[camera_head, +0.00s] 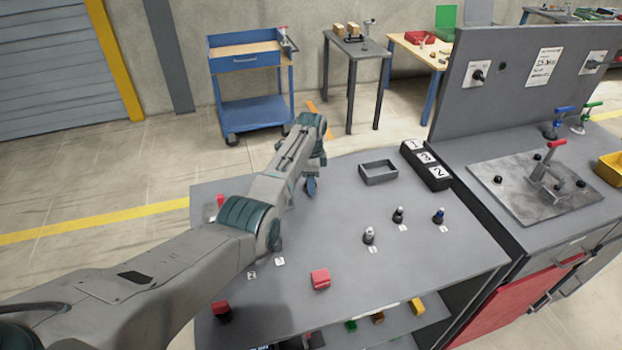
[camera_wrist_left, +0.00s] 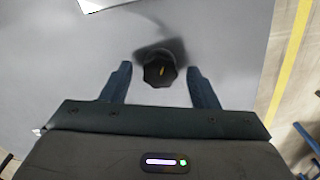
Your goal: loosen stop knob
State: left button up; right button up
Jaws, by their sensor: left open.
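My left gripper (camera_wrist_left: 158,78) is open, with one finger on each side of the knob and a visible gap on both sides. Height between fingertips and knob is hard to tell. In the head view my left gripper (camera_head: 311,184) points down over the far part of the table, and the knob is hidden there by my arm. My right gripper is not in view.
The grey table (camera_head: 330,235) carries an open grey tray (camera_head: 378,173), a black numbered block (camera_head: 428,168), several small upright pieces beside labels, and a red block (camera_head: 320,278). At right, a bench holds a metal plate (camera_head: 515,195) with a red-handled clamp. The table's middle is mostly clear.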

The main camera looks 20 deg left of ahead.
pick_arm(q)
jog(key=c, duration=1)
jog(key=n+p, duration=0.1)
jog(key=n, duration=0.3)
jog(key=shift+r+p, duration=0.1)
jog(key=shift+p, duration=0.2)
jog(key=n+p, duration=0.1)
jog(key=n, duration=0.3)
jog(key=n+p, duration=0.1)
jog(key=n, duration=0.4)
jog(key=shift+n, duration=0.4)
jog(key=n, duration=0.4)
jog(key=shift+n, duration=0.3)
